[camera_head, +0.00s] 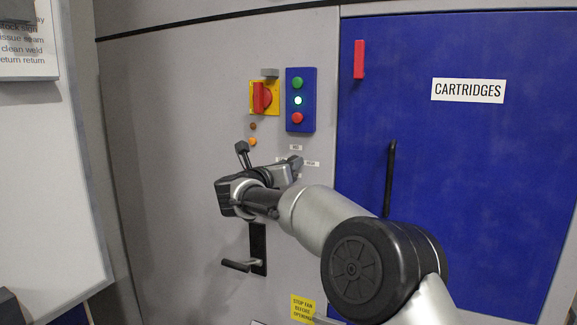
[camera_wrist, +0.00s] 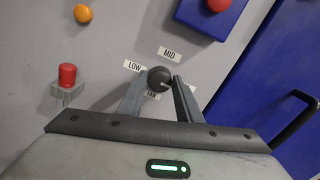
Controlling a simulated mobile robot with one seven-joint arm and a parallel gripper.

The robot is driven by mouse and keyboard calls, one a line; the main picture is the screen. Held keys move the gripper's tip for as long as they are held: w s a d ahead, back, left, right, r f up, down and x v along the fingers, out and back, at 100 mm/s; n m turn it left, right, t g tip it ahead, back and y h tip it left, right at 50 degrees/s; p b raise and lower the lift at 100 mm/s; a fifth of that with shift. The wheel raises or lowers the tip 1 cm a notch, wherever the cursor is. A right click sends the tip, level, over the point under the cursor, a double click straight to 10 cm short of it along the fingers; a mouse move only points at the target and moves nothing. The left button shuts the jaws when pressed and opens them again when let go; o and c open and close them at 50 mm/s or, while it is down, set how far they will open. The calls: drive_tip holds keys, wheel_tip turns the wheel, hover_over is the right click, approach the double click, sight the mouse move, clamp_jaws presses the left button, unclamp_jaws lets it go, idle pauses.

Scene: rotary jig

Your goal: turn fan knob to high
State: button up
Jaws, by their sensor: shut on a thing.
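The fan knob (camera_wrist: 160,79) is a round black knob on the grey panel, with a small pale mark on its face. It sits among the LOW label (camera_wrist: 134,66), the MID label (camera_wrist: 169,53) and the FAN label (camera_wrist: 152,96). My gripper (camera_wrist: 159,84) is shut on the knob, one finger on each side. A further label to the right is mostly hidden behind the right finger. In the head view my gripper (camera_head: 292,164) is at the panel and hides the knob, beside the MID label (camera_head: 295,147) and another small label (camera_head: 312,163).
A blue button box (camera_head: 300,100) and a red-on-yellow rotary switch (camera_head: 263,97) are above. A red knob on a grey block (camera_wrist: 67,76) is left of my gripper. A black lever (camera_head: 240,265) sticks out below. The blue cartridges door (camera_head: 460,160) is at right.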

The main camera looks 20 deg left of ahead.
idle(0.3)
drive_tip(key=o, duration=1)
drive_tip(key=shift+o, duration=0.2)
drive_tip(key=shift+s, duration=0.15)
drive_tip(key=s+a+p, duration=0.1)
drive_tip(key=s, duration=1.6)
drive_tip(key=shift+a, duration=0.25)
drive_tip(key=shift+r, duration=0.1)
